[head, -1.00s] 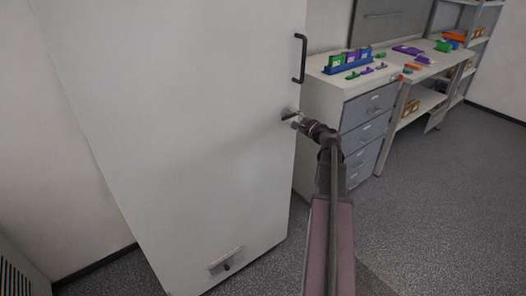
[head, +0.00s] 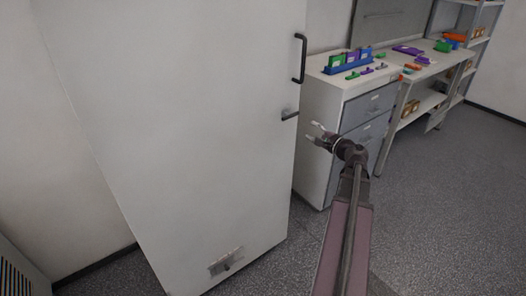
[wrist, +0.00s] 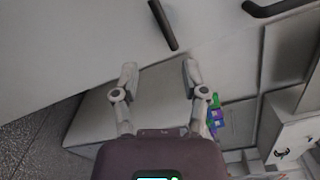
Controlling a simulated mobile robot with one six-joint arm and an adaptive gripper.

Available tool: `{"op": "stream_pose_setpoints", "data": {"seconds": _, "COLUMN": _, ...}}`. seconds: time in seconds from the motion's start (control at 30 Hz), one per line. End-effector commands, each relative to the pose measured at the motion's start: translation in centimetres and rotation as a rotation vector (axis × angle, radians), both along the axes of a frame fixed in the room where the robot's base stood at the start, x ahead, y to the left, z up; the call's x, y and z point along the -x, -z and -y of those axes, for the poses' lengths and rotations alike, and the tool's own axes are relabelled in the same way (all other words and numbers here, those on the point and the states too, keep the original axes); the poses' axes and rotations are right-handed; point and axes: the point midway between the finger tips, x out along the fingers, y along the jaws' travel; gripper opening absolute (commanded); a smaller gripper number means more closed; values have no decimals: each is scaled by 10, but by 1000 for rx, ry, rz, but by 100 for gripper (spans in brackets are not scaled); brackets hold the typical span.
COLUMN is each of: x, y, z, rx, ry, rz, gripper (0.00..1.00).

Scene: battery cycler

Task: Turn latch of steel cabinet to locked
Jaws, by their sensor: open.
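The steel cabinet (head: 180,130) is a tall pale grey unit filling the left of the head view. Its latch (head: 290,115) is a short dark lever near the door's right edge, below the black door handle (head: 300,58). In the head view the lever lies near level. My gripper (head: 316,132) is open and empty, apart from the latch, to its right and a little lower. In the wrist view the latch (wrist: 163,25) shows as a dark bar beyond the open fingertips (wrist: 158,72); nothing is between them. The handle also shows at the upper right (wrist: 275,8).
A drawer unit (head: 368,108) stands right of the cabinet, close behind my gripper, with a blue rack (head: 347,68) and small coloured parts on top. A workbench and shelves stand further right. A small fitting (head: 226,262) is low on the cabinet. The floor at right is clear.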

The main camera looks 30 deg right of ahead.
Motion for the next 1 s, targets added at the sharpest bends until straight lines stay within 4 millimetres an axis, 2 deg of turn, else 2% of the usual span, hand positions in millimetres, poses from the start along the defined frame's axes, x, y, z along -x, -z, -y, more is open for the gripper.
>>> {"op": "stream_pose_setpoints", "data": {"seconds": 0.5, "x": -32, "y": 17, "z": -57, "rx": 63, "ry": -174, "rz": -119, "gripper": 57}}
{"op": "stream_pose_setpoints", "data": {"seconds": 1.0, "x": -54, "y": 38, "z": -120, "rx": 132, "ry": -364, "rz": -262, "gripper": 57}}
